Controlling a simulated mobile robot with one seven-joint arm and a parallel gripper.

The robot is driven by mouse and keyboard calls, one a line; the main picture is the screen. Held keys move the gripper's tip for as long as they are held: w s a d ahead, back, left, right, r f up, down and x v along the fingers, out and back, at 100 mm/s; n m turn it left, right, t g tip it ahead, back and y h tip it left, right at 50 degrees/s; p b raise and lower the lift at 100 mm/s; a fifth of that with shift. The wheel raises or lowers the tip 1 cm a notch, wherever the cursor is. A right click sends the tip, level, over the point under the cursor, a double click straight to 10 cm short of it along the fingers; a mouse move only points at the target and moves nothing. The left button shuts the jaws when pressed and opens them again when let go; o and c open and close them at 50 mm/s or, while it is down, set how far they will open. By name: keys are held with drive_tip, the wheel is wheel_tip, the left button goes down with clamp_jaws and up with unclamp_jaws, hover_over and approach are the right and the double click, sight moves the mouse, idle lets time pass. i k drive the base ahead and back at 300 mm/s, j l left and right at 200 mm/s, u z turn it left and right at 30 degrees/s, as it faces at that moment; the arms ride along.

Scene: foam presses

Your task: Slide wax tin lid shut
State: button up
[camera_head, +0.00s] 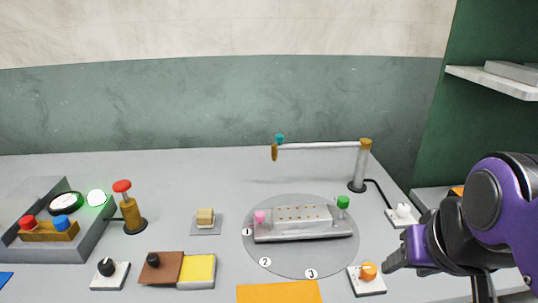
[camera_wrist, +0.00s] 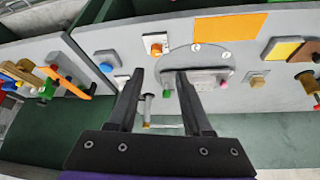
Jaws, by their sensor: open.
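The wax tin (camera_head: 197,271) shows its yellow wax on its right part, at the front left of the table in the head view. Its brown lid (camera_head: 168,268), with a black knob (camera_head: 153,259), lies to the left, leaving the yellow part uncovered. In the wrist view the tin (camera_wrist: 281,49) and lid (camera_wrist: 304,50) are small, near the upper right edge. My gripper (camera_head: 395,262) is far to the right of the tin, above the table's right side. In the wrist view its two fingers (camera_wrist: 160,76) are apart with nothing held between them.
Between my gripper and the tin are an orange-knobbed box (camera_head: 367,279), an orange sheet (camera_head: 280,291) and a round grey plate (camera_head: 290,265) carrying a press block. A black-knobbed box (camera_head: 110,274) sits left of the tin. A post with a horizontal arm (camera_head: 362,165) stands behind.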

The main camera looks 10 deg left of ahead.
sight(160, 267)
drive_tip(key=k+u, duration=0.1)
drive_tip(key=u, duration=0.25)
drive_tip(key=j+u, duration=0.1)
drive_tip(key=u, duration=0.25)
drive_tip(key=k+j+u, duration=0.1)
drive_tip(key=u, duration=0.25)
